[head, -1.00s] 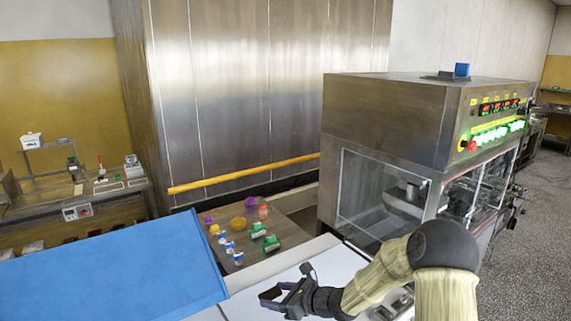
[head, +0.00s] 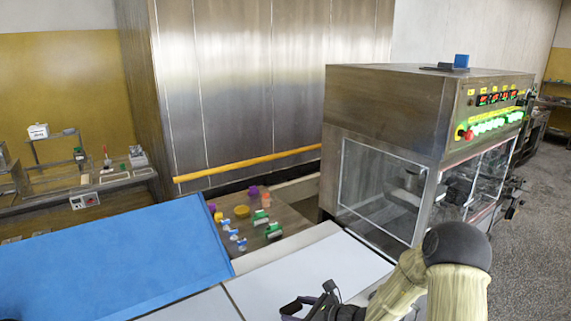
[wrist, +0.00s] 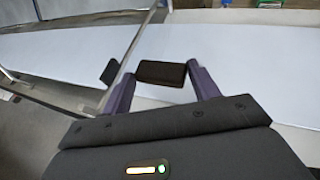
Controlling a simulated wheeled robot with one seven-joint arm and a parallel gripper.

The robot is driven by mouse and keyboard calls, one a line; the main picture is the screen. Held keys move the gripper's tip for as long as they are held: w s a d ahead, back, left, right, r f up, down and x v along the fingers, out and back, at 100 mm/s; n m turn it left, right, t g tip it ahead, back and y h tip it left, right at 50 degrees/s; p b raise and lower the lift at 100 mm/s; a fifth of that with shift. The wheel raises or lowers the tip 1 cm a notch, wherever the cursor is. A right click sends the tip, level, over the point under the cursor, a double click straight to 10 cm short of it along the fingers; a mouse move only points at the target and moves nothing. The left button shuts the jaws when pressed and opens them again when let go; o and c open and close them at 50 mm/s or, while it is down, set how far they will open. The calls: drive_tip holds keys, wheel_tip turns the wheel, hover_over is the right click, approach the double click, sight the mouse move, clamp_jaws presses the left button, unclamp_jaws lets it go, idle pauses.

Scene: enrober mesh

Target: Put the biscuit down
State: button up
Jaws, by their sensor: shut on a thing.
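A dark brown rectangular biscuit (wrist: 161,73) is between the fingertips of my gripper (wrist: 160,78) in the wrist view. The purple fingers press on its two ends, and a pale surface shows behind it. In the head view my gripper (head: 308,308) is at the bottom edge, in front of the white surface (head: 310,270), partly cut off. The biscuit cannot be made out there. Whether it touches the surface below is not clear.
A steel machine (head: 385,110) with clear panels stands right of the white surface. A blue sloped panel (head: 110,260) is at left. A lower table (head: 290,222) holds several small coloured items. In the wrist view a second dark piece (wrist: 111,72) shows beside a thin clear edge.

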drive_tip(key=s+d+f, duration=0.9)
drive_tip(key=d+f, duration=0.3)
wheel_tip(320, 180, down, 10)
drive_tip(key=b, duration=1)
drive_tip(key=shift+r, duration=0.15)
drive_tip(key=shift+a+r+m+t, duration=0.1)
drive_tip(key=shift+m+t, duration=0.2)
drive_tip(key=shift+t, duration=0.1)
drive_tip(key=shift+m+t+h, duration=1.9)
drive_tip(key=shift+m+h, duration=0.5)
drive_tip(key=shift+m, duration=0.1)
